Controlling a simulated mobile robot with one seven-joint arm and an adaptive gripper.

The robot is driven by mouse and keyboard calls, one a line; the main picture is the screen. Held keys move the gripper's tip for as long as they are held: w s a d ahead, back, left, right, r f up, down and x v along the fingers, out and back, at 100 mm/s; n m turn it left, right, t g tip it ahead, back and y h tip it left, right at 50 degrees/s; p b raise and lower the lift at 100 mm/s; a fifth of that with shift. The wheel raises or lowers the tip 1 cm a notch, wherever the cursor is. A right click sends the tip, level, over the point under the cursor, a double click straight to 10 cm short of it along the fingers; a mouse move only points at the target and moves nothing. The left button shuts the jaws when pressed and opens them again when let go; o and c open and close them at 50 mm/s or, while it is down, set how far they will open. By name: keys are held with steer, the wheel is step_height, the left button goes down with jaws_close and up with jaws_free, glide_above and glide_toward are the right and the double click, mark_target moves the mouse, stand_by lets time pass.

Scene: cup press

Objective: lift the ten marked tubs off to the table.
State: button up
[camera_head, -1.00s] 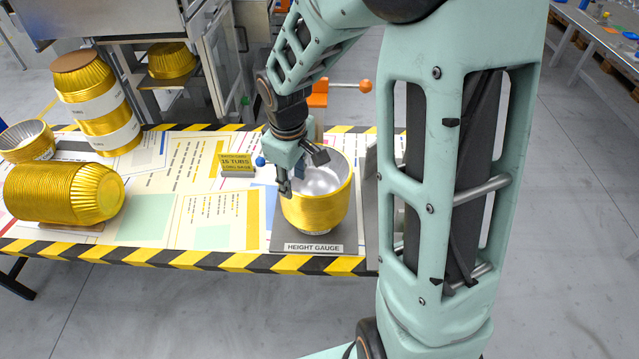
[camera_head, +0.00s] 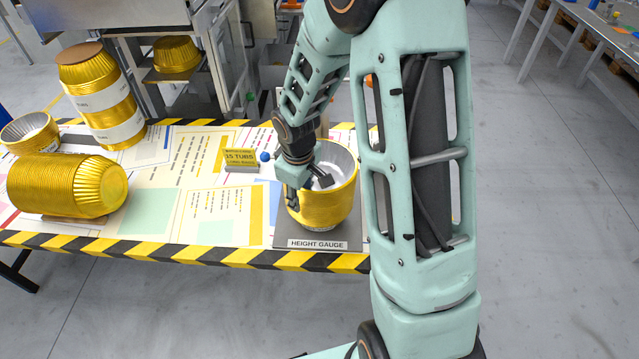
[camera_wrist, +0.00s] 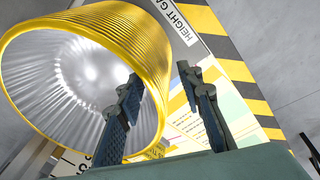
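A gold nested stack of tubs (camera_head: 322,208) stands upright, open end up, on the dark height gauge plate (camera_head: 290,240). Its silvery inside and ribbed gold wall show large in the wrist view (camera_wrist: 140,40). My gripper (camera_head: 308,190) reaches down at the near left of its rim. One finger is inside the mouth and the other is outside, so the wall lies between them. In the wrist view my gripper (camera_wrist: 160,78) is open, with a visible gap between the outer finger and the wall. I cannot make out any mark on the tubs.
A gold tub stack (camera_head: 65,187) lies on its side at the left. A banded upright stack (camera_head: 102,100) and an open tub (camera_head: 30,135) stand behind it. A small sign (camera_head: 240,158) with a blue ball (camera_head: 265,157) stands mid-table. The printed tabletop (camera_head: 210,205) is clear left of the gauge.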

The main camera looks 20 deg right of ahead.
jaws_close()
stand_by(0.4)
